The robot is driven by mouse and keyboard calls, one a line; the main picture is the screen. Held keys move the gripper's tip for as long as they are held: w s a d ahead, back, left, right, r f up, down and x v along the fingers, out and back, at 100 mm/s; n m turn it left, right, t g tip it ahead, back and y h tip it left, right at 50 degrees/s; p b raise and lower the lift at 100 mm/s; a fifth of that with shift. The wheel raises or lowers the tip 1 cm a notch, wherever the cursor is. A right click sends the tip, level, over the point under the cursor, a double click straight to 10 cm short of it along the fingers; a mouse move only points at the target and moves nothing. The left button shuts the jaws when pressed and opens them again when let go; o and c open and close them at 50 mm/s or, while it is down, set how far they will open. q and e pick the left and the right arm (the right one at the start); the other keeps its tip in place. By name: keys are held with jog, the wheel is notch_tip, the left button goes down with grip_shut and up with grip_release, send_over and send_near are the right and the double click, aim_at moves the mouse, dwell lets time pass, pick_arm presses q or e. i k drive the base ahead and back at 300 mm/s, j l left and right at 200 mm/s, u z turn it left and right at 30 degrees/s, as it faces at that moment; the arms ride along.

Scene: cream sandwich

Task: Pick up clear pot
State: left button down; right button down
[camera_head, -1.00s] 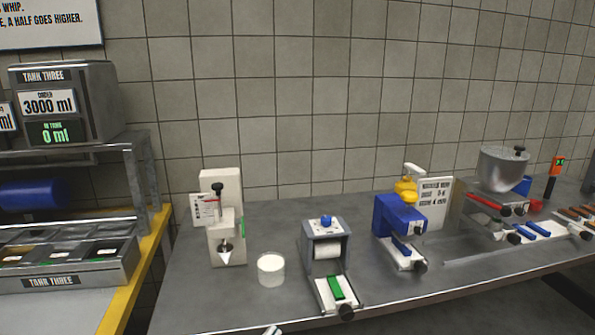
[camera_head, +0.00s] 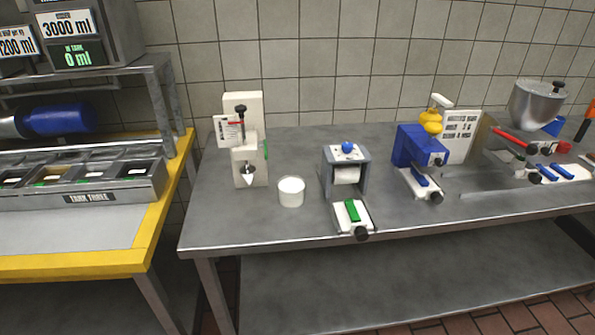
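A clear pot (camera_head: 291,192) with whitish contents stands upright on the grey metal table (camera_head: 290,228). It is just right of a cream-coloured dispensing machine (camera_head: 243,140) with a pointed nozzle, and left of a small grey device with a blue knob. Nothing covers the pot. Neither of my grippers shows in this view.
The grey device (camera_head: 346,178) has a green-handled tray at its front. A blue machine (camera_head: 420,150) with a yellow top stands further right, then a metal hopper (camera_head: 537,104). A yellow-edged counter (camera_head: 150,235) with bins is at left. The table's front left is clear.

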aim_at(291, 188)
jog(key=i+l+u, duration=0.15)
jog(key=l+u, duration=0.2)
jog(key=l, duration=0.4)
jog(key=l+u, duration=0.4)
jog(key=l, duration=0.35)
jog(key=l+u, duration=0.35)
jog(key=l, duration=0.5)
